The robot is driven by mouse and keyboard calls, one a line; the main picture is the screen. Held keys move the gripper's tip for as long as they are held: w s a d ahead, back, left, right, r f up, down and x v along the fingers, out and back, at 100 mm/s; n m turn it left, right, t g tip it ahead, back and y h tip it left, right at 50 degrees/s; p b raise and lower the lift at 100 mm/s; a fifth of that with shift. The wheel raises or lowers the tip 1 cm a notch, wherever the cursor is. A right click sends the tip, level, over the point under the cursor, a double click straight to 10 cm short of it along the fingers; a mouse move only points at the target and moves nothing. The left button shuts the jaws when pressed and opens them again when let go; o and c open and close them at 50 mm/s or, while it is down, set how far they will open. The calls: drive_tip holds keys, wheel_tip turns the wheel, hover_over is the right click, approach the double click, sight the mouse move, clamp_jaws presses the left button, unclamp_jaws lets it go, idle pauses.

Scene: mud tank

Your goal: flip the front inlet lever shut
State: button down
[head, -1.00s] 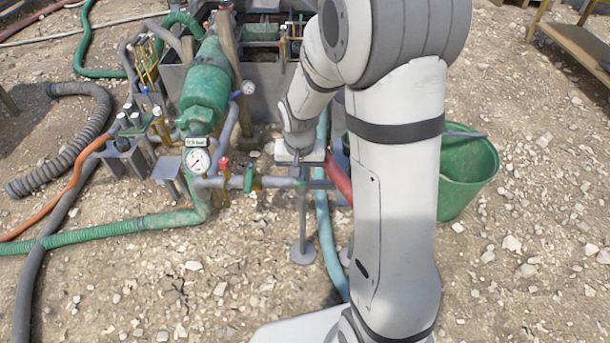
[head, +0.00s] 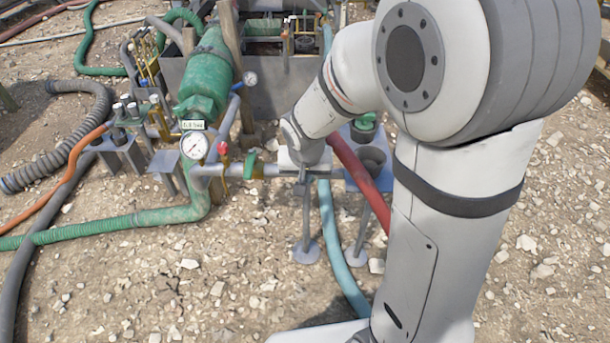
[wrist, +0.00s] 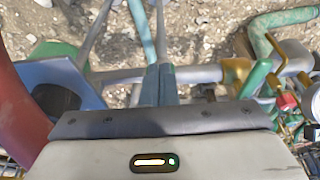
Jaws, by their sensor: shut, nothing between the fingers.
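A valve with a green lever (head: 250,164) sits on the grey horizontal pipe (head: 272,171), right of the pressure gauge. The lever stands roughly upright, across the pipe. The green lever also shows in the wrist view (wrist: 256,78), beside a brass valve body (wrist: 236,70). I cannot tell for certain that this is the front inlet lever. My gripper (wrist: 158,84) is shut and empty. Its fingers are side by side over the pipe, to the left of the lever in the wrist view and apart from it. In the head view my wrist hides most of the gripper, right of the lever.
A red-handled valve (head: 223,160) and the round gauge (head: 195,146) stand left of the lever. A red hose (head: 360,180) and a light blue hose (head: 333,245) run close to my gripper. A support post (head: 306,220) holds the pipe. Stony ground (head: 230,290) in front is open.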

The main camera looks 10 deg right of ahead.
drive_tip(key=shift+s+f+b, duration=0.1)
drive_tip(key=shift+f+b, duration=1.05)
drive_tip(key=shift+f, duration=0.25)
idle(0.9)
drive_tip(key=shift+r+p, duration=0.5)
drive_tip(key=shift+r, duration=0.4)
drive_tip(key=s+a+r+p, duration=0.1)
drive_tip(key=s+r+p, duration=0.4)
drive_tip(key=s+r, duration=0.1)
drive_tip(key=shift+v, duration=0.75)
